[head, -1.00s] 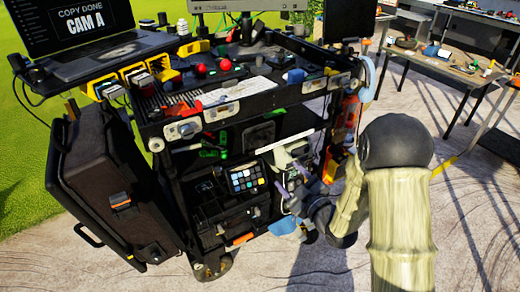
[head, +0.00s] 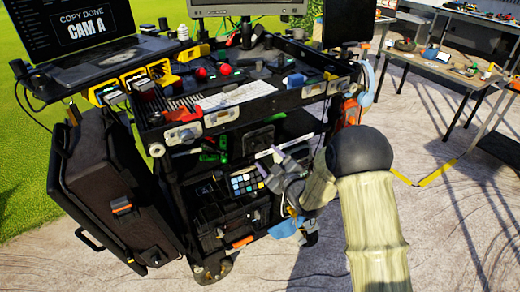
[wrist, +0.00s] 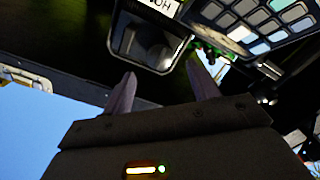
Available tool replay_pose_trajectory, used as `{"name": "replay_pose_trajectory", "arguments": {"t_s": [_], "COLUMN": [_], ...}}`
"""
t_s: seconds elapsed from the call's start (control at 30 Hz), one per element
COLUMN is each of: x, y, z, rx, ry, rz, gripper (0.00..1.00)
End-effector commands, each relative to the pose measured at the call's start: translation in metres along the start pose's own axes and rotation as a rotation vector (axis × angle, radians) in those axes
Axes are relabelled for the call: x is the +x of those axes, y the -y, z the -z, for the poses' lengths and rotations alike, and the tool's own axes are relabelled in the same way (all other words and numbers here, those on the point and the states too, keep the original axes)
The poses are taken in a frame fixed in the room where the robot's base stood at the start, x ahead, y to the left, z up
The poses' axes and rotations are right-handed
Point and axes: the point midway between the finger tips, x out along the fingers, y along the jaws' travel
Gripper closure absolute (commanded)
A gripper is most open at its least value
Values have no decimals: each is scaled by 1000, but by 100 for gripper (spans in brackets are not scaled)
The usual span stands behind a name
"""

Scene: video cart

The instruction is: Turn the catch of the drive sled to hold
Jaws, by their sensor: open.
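In the wrist view, a grey framed unit with a dark rounded part in its recess (wrist: 145,42) is ahead of my fingertips, with a white label (wrist: 165,6) at its edge. The label's lettering is inverted and cut off. This looks like the drive sled and its catch, but which way the catch is turned I cannot tell. My gripper (wrist: 161,74) is open and empty, its two fingers pointing toward the unit, apparently short of it. In the head view my gripper (head: 269,161) is at the cart's lower shelf and hides most of the sled area.
A colour-patch grid (head: 246,183) lies beside my gripper on the shelf; it also shows in the wrist view (wrist: 255,20). The cart's top shelf edge (head: 225,116) overhangs. A black case (head: 105,190) hangs at left.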

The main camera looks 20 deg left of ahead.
Motion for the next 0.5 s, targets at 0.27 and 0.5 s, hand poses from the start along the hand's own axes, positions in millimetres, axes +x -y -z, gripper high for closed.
{"name": "replay_pose_trajectory", "arguments": {"t_s": [0.27,0.5], "x": [42,58], "y": [0,0], "z": [0,0], "rx": [0,0], "ry": [-1,0], "rz": [0,-1], "gripper": [41,41]}}
